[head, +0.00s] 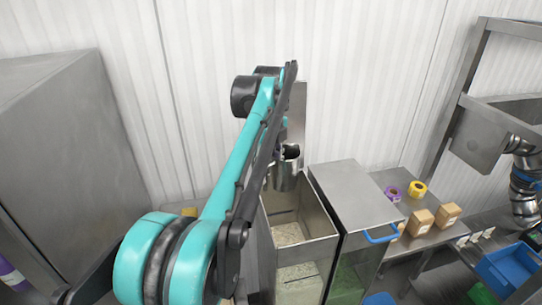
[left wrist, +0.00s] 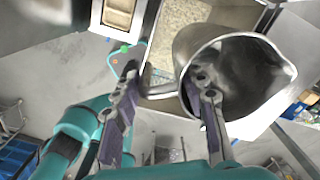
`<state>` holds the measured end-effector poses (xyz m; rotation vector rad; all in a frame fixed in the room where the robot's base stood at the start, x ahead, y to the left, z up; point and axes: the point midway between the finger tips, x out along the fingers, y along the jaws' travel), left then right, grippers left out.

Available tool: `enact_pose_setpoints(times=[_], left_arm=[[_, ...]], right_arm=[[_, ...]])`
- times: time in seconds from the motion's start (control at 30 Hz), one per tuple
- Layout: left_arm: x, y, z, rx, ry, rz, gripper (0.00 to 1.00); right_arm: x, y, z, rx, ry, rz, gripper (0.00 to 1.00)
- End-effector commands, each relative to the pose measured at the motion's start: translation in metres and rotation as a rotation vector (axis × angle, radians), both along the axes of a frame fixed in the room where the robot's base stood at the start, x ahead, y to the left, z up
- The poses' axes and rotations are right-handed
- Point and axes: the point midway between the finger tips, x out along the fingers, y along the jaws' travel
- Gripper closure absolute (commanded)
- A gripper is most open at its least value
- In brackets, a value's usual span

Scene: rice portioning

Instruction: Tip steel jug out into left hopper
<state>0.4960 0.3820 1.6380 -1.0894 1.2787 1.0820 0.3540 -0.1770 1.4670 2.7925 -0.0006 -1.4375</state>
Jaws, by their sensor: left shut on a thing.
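The steel jug (head: 287,174) hangs at the back left edge of the open left hopper (head: 318,222) in the head view, near upright, mouth up. In the left wrist view the jug (left wrist: 262,88) shows its wide mouth and bare metal inside; I see no grain in the part that shows. My left gripper (left wrist: 166,76) is shut on the jug at its handle side, one finger overlapping the mouth. In the head view my arm mostly hides this gripper. Pale grain lies in the left hopper, seen through its open top and clear front. My right gripper is not in view.
A closed steel-topped hopper (head: 356,192) with a blue handle (head: 381,236) stands right of the open one. Farther right, a bench holds tape rolls (head: 417,189) and small cardboard boxes (head: 419,222). A large steel cabinet (head: 60,140) stands at the left.

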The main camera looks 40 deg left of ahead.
Motion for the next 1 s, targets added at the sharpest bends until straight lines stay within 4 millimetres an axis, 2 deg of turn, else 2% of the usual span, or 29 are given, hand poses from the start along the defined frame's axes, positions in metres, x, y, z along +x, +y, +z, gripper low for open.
enact_pose_setpoints(times=[0.03,0.2,0.4,0.57,0.8,1.0], left_arm=[[0.0,0.001,-0.014,0.0,-0.001,0.001,1.0],[-0.003,0.003,-0.048,0.0,-0.001,0.0,1.0],[-0.006,0.003,-0.065,0.013,-0.003,-0.001,1.0],[-0.006,0.004,-0.061,0.118,-0.022,-0.006,1.0],[-0.004,0.008,-0.046,0.442,-0.075,-0.01,1.0],[-0.004,0.008,-0.037,0.697,-0.117,-0.007,1.0]], right_arm=[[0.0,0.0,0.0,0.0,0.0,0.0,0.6],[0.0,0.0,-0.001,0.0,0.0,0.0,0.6],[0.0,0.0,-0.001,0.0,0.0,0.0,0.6],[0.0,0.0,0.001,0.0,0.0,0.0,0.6],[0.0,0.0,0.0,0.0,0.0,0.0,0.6],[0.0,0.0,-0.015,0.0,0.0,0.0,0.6]])
